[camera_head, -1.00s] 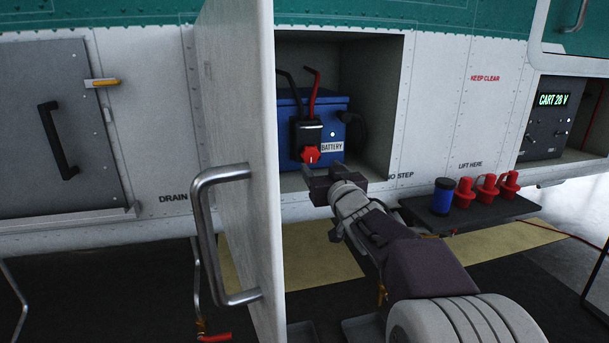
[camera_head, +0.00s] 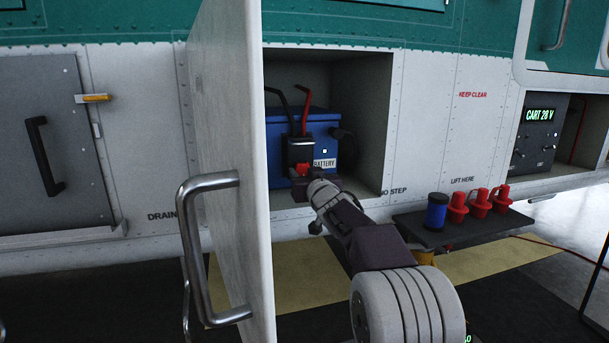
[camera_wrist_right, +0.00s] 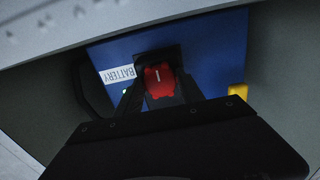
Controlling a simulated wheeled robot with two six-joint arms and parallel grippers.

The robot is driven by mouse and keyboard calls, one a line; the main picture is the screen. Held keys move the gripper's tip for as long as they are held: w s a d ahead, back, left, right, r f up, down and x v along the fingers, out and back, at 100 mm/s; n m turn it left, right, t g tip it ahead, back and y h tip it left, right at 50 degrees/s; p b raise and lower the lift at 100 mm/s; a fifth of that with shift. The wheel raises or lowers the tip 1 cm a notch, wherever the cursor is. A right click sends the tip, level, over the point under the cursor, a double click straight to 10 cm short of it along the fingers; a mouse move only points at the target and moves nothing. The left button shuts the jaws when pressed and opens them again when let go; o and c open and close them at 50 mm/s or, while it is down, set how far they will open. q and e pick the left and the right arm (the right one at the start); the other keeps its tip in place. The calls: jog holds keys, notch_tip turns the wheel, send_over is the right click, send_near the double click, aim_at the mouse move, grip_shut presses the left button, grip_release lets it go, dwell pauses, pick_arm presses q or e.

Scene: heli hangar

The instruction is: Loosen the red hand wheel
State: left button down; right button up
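The red hand wheel (camera_wrist_right: 160,82) is on the front of a dark connector on the blue battery (camera_head: 280,130), inside an open bay. In the head view the hand wheel (camera_head: 302,169) is partly covered by my right gripper (camera_head: 304,184). In the right wrist view the gripper's two dark fingers (camera_wrist_right: 160,95) reach in on either side of the wheel, with the wheel between their tips. They look spread, and I see no clear contact. A white mark shows on the wheel's face. My left gripper is not in view.
The open white door (camera_head: 232,150) with its metal handle (camera_head: 190,240) stands left of the bay. A dark shelf (camera_head: 470,231) at right holds a blue cylinder (camera_head: 437,211) and several red plugs (camera_head: 478,203). The bay's right wall (camera_head: 375,120) is close to my arm.

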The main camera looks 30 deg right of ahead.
jog(key=c, duration=0.7)
jog(key=shift+c, duration=0.2)
